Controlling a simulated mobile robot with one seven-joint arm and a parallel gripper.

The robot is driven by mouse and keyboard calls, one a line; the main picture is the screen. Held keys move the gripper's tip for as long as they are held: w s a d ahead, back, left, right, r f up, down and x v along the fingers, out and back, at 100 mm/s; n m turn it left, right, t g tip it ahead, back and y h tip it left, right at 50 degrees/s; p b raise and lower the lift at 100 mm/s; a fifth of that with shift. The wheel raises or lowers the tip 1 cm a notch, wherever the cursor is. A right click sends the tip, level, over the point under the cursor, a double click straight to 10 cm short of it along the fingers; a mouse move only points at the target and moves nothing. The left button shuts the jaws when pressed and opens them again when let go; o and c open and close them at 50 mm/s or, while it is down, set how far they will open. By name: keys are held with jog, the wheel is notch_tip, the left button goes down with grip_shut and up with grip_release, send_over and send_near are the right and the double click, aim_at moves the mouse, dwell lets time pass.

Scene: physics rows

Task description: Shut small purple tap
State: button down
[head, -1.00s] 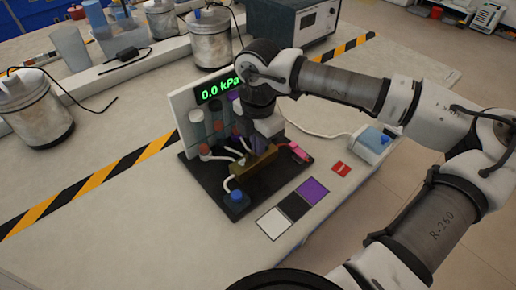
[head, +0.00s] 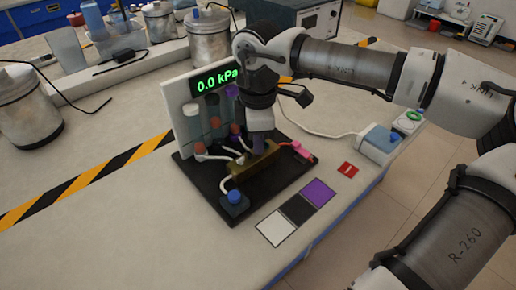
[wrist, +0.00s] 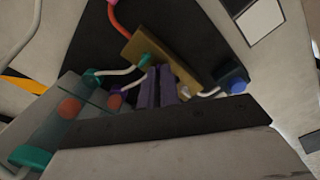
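My gripper (head: 259,145) points down at the brass-coloured manifold block (head: 240,178) on the black base. In the wrist view its two purplish-grey fingers (wrist: 159,87) are close together beside the brass block (wrist: 138,46). Whether a tap handle is between them is hidden. A small purple piece (wrist: 116,91) shows left of the fingers, on the end of a white tube; I cannot tell whether it is the small purple tap. A green fitting (wrist: 144,59) sits on the block. In the head view the gripper hides the taps behind it.
The panel's display (head: 217,82) reads 0.0 kPa. Capped tubes stand before it, one with a purple cap (head: 232,90). A blue knob (head: 235,196), a pink connector (head: 302,150) and white tubes surround the block.

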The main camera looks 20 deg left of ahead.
jog(key=shift+f+m+b, duration=0.4)
jog(key=shift+m+b, duration=0.5)
jog(key=shift+b, duration=0.35)
jog(key=shift+m+b, duration=0.7)
jog(key=shift+m, duration=0.1)
jog(key=m, duration=0.3)
jog(key=shift+r, duration=0.35)
jog(key=c, duration=1.9)
grip_release()
jog(key=shift+c, duration=0.2)
jog(key=shift+r, duration=0.1)
